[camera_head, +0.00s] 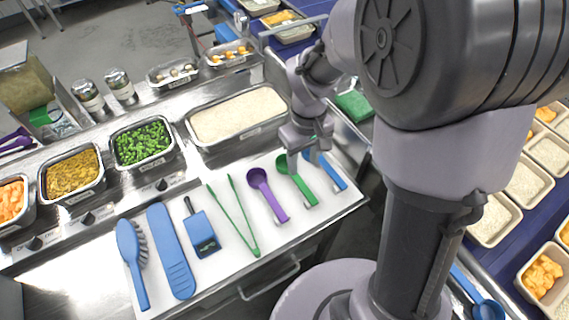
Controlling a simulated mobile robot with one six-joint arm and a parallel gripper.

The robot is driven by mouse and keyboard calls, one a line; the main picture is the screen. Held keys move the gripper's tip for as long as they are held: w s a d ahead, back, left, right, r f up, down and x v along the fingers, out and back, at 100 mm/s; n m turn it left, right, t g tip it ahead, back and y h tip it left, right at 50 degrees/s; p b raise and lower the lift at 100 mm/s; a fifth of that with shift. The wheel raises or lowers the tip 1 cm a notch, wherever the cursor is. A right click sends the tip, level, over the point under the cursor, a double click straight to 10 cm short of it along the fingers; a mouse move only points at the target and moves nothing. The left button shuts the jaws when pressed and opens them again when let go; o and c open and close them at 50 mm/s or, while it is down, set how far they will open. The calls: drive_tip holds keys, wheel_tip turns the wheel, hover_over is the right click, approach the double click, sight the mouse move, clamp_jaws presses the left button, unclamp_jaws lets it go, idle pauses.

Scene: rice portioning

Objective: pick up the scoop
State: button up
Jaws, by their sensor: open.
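A purple scoop (268,196) and a green scoop (298,184) lie on the white mat (225,262) on the steel counter, their round bowls toward the back. A blue-handled utensil (331,176) lies to the right of the green scoop; its far end is partly hidden by my gripper. My gripper (303,158) points down over the far ends of the green scoop and the blue utensil. It is open, and nothing shows between its fingers. I cannot tell its height above the mat or whether it touches anything.
Green tongs (238,213), a blue scraper (201,233), a blue paddle (172,252) and a blue brush (131,258) lie left of the scoops. Behind are pans of rice (236,114), peas (142,143) and corn (73,174). Trays with food portions (524,186) line the right.

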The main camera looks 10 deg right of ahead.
sight(300, 182)
wheel_tip(300, 182, down, 3)
drive_tip(key=shift+f+b, duration=0.1)
drive_tip(key=shift+b, duration=0.3)
drive_tip(key=f+b, duration=0.2)
drive_tip(key=f, duration=0.1)
drive_tip(key=f+b, duration=0.1)
drive_tip(key=f, duration=0.1)
drive_tip(key=shift+s+a+f, duration=0.1)
drive_tip(key=shift+a+f, duration=0.05)
drive_tip(key=shift+a, duration=0.15)
drive_tip(key=shift+c, duration=0.8)
clamp_jaws()
